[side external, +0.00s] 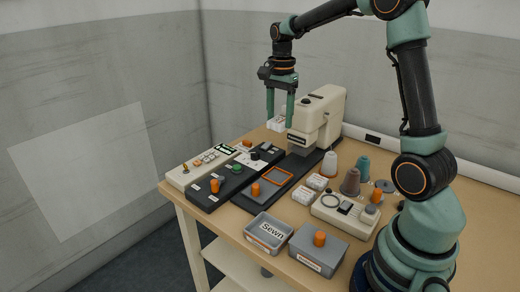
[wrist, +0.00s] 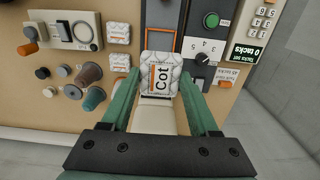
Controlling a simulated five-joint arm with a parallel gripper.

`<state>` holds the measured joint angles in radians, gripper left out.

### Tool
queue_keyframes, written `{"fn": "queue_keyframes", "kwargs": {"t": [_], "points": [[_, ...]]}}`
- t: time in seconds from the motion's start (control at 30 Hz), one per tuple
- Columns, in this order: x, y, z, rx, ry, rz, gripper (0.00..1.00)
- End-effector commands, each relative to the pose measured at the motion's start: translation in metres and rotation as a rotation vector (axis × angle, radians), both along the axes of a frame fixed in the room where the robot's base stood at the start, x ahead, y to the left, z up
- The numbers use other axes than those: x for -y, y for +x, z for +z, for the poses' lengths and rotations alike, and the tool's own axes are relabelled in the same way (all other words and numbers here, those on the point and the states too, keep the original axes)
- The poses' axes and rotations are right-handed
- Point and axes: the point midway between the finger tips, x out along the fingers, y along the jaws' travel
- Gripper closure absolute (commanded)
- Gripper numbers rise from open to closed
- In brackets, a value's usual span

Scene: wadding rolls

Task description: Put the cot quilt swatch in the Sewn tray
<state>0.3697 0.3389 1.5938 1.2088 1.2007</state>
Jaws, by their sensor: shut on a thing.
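My gripper (side external: 280,118) is shut on the cot quilt swatch (side external: 277,124), a white quilted block held in the air in front of the cream machine head. In the wrist view the swatch (wrist: 160,72) shows its label "Cot" between the tips of my gripper (wrist: 160,78). The Sewn tray (side external: 262,222) is a grey open tray at the near table edge in the side view, well below and apart from my gripper. No swatch shows in it. The tray is not in the wrist view.
The cream machine (side external: 317,118) stands close behind the swatch. A grey lidded box (side external: 318,250) with an orange knob sits right of the tray. Two white swatches (side external: 317,182) lie near thread cones (side external: 350,182). Dark control panels (side external: 235,175) fill the left.

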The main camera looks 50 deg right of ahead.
Motion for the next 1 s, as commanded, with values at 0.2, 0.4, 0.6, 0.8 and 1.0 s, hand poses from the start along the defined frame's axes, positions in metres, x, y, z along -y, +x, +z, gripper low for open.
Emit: {"fn": "queue_keyframes", "kwargs": {"t": [0.2,0.4,0.6,0.8,1.0], "points": [[-0.003,0.0,0.025,0.002,-0.001,0.002,1.0],[-0.05,-0.013,0.033,0.002,0.0,0.009,1.0],[-0.123,-0.05,0.03,0.002,0.0,0.011,1.0],[-0.171,-0.09,0.021,0.002,0.0,0.007,1.0],[-0.189,-0.11,0.013,0.0,0.0,0.001,1.0]]}}
